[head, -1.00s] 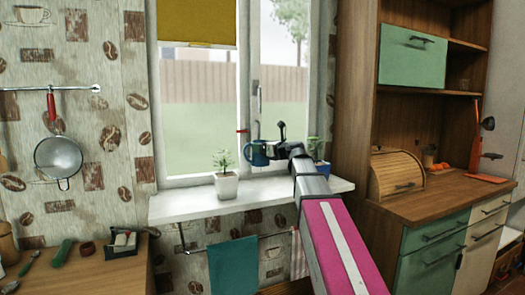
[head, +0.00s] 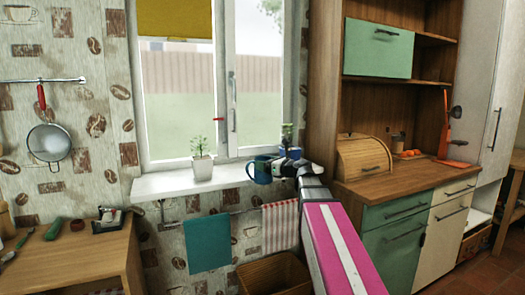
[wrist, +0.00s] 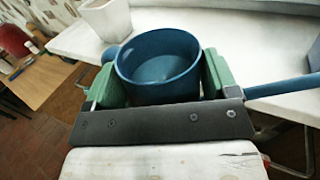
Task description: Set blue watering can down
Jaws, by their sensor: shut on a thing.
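The blue watering can (head: 261,172) is at the front edge of the white windowsill (head: 165,186) in the head view. In the wrist view the can (wrist: 158,75) is upright, with its open round top facing me and a blue spout or handle (wrist: 284,86) reaching right. My gripper (wrist: 160,80) is shut on the can, with green fingers on its two sides. In the head view my gripper (head: 281,168) is just right of the can. The can's base is hidden, so I cannot tell whether it touches the sill.
A white pot with a plant (head: 202,168) stands on the sill left of the can. A blue pot with a plant (head: 288,140) stands behind my gripper. Towels (head: 209,256) hang below the sill. A wooden cabinet (head: 322,100) rises on the right.

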